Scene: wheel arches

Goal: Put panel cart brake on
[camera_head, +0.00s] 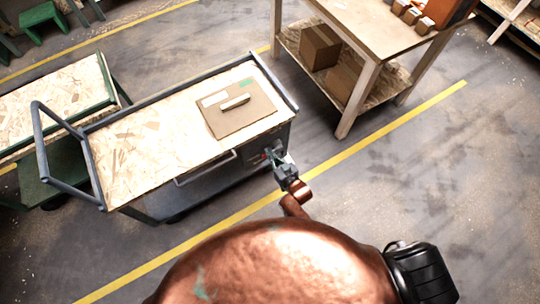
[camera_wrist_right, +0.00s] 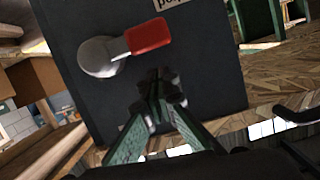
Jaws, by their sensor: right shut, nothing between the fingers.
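The panel cart (camera_head: 140,150) has a chipboard top, grey rails and a tubular handle at its left end. Its dark end panel (camera_wrist_right: 205,75) fills much of the right wrist view. On that panel a brake lever with a red grip (camera_wrist_right: 148,36) runs sideways from a round grey hub (camera_wrist_right: 98,56). My right gripper (camera_head: 283,168) is at the cart's near right corner. In the right wrist view its fingertips (camera_wrist_right: 160,95) are together and empty, in front of the panel, below the red grip. I cannot tell whether they touch the panel. My left gripper is not in view.
A cardboard piece with a light block (camera_head: 238,110) lies on the cart top. A wooden table (camera_head: 385,30) with boxes on its lower shelf stands behind right. A green-framed bench (camera_head: 50,105) is close on the left. The floor at right is clear.

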